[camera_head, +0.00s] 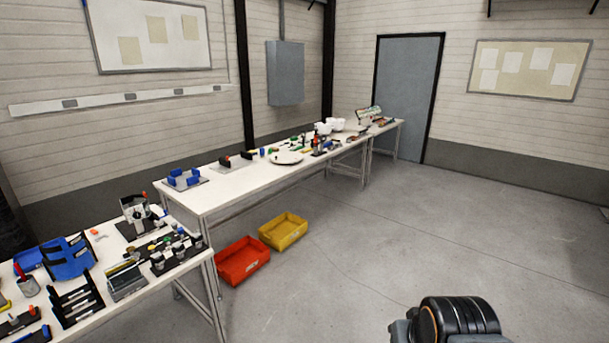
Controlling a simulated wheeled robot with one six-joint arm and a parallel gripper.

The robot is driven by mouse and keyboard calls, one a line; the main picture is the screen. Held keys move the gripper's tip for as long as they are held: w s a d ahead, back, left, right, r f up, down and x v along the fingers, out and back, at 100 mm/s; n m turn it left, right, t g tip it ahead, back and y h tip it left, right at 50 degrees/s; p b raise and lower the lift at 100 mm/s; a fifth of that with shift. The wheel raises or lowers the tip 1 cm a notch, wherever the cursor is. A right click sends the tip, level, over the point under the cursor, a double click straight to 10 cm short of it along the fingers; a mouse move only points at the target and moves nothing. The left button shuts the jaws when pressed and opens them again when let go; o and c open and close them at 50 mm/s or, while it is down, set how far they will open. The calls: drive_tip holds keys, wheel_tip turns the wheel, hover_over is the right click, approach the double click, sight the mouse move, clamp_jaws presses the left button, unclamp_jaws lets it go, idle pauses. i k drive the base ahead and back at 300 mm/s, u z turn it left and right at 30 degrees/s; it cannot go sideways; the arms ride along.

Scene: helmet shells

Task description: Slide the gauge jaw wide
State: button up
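I cannot tell for certain which thing is the gauge; the fixtures on the benches are small at this distance. A grey plate with blue blocks (184,178) lies on the left end of the middle bench. A low fixture with dark upright pieces (236,160) stands to its right. On the near bench at left, a grey box-like fixture (126,281) sits beside a black rack (76,300). Only a rounded black part of my arm shows at the bottom right, over the floor and well away from the benches. My gripper is not in view.
A red bin (242,261) and a yellow bin (284,231) stand on the floor by the middle bench (222,196). The floor (400,230) to the right is clear up to the grey door (405,95).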

sight(226, 162)
drive_tip(key=z, duration=0.05)
drive_tip(key=i, duration=2.8)
drive_tip(key=u, duration=0.85)
drive_tip(key=i, duration=2.45)
drive_tip(key=u, duration=1)
drive_tip(key=i, duration=0.4)
